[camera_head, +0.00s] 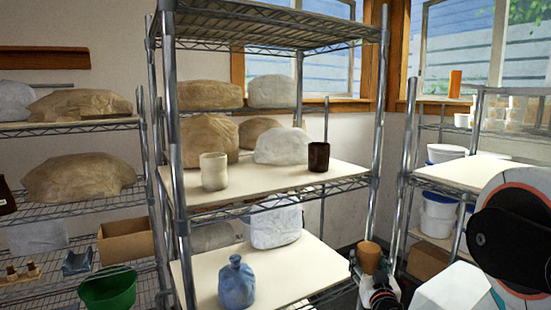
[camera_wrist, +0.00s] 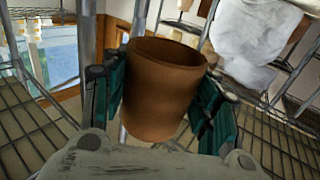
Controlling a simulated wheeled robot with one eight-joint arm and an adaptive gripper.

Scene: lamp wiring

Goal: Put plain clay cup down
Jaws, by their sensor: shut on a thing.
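The plain clay cup (camera_head: 368,257) is orange-brown and upright, at the lower right of the head view. My gripper (camera_head: 369,274) is shut on it and holds it in front of the right post of the middle rack. In the wrist view the cup (camera_wrist: 156,92) shows its open rim at the top, with the dark green fingers of my gripper (camera_wrist: 158,108) on either side. A pale board (camera_head: 296,262) on the lower shelf lies to the left of the cup.
A blue vase (camera_head: 236,283) stands on the lower board, with a white bag (camera_head: 274,226) behind. On the upper board (camera_head: 268,186) are a cream cup (camera_head: 214,172) and a dark brown cup (camera_head: 318,157). Rack posts (camera_head: 378,125) border the shelves. The lower board's right front is clear.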

